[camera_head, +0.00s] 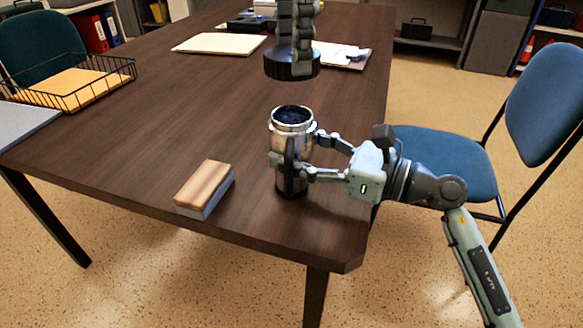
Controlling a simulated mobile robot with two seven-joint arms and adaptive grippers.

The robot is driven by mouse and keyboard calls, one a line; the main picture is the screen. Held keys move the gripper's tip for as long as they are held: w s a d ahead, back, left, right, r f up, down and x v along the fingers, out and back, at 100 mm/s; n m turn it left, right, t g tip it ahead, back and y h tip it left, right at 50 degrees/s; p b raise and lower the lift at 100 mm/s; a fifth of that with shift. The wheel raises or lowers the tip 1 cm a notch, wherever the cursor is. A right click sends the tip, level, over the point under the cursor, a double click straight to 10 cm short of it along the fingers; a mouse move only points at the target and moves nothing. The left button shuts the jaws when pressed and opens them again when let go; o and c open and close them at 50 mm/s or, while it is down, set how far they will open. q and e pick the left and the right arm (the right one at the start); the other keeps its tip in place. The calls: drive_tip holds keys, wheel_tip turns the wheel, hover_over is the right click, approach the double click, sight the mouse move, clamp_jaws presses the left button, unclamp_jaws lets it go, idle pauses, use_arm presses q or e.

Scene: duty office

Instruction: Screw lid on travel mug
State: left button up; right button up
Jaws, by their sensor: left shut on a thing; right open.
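The travel mug (279,142) stands upright near the front right corner of the dark wooden table. It is metallic with a dark base and a dark handle facing the front, and its mouth is open. My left gripper (293,48) comes from the top of the view and is shut on the black round lid (292,70). The lid hangs level, above the mug's mouth in the picture and clearly apart from it. My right gripper (314,155) is open at the right side of the mug, its fingers beside the body. Whether they touch it I cannot tell.
A wood-topped block (203,186) lies left of the mug. A wire tray (75,85) with yellow papers is at the table's left. A folder (219,43) and a clipboard (343,55) lie farther back. A blue chair (445,160) stands at the right. The table's middle is clear.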

drive_tip(key=shift+a, duration=0.1)
drive_tip(key=shift+c, duration=0.4)
drive_tip(key=c, duration=1.3)
use_arm(q)
drive_tip(key=shift+f, duration=2.45)
drive_tip(key=shift+f, duration=0.1)
drive_tip(key=shift+f, duration=0.8)
drive_tip(key=shift+f, duration=0.55)
use_arm(e)
clamp_jaws()
